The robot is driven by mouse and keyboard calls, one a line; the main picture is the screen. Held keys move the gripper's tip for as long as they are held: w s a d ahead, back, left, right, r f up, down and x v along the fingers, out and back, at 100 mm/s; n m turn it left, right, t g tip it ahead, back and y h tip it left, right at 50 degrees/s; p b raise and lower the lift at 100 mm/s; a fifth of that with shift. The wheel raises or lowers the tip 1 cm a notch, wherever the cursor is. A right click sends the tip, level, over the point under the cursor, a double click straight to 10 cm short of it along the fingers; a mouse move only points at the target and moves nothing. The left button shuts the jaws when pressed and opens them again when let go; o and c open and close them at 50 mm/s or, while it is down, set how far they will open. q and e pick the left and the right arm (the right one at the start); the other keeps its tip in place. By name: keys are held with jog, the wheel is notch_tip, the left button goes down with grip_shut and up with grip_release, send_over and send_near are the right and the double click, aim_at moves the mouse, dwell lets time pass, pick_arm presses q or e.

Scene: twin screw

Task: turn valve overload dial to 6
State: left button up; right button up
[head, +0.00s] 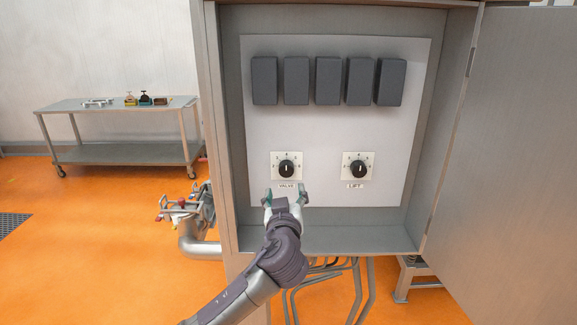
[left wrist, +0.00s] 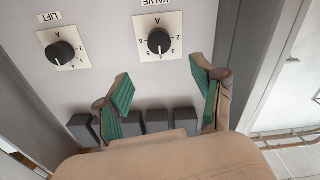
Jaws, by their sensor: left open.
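The valve dial (head: 286,169) is a black round knob on a cream number plate, on the cabinet's pale back panel above the label "VALVE". Its white mark points roughly upward in the head view; the digits are too small to read surely. It also shows upside down in the left wrist view (left wrist: 159,41). My left gripper (head: 285,194) is open and empty, its green-padded fingers just below the dial in the head view. In the left wrist view the open fingers (left wrist: 162,84) are apart from the knob. My right gripper is not in view.
A matching lift dial (head: 358,169) sits to the right. Several dark blocks (head: 328,80) line the panel above. The cabinet's side wall (head: 222,130) stands left of my gripper, and its open door (head: 515,150) is at the right. A metal trolley (head: 120,152) stands far left.

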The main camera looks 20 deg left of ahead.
aim_at(286, 171)
pick_arm(q)
jog(key=p+x, duration=0.4)
jog(key=x, duration=0.7)
jog(key=shift+w+a+f, duration=0.1)
jog(key=shift+w+f, duration=0.1)
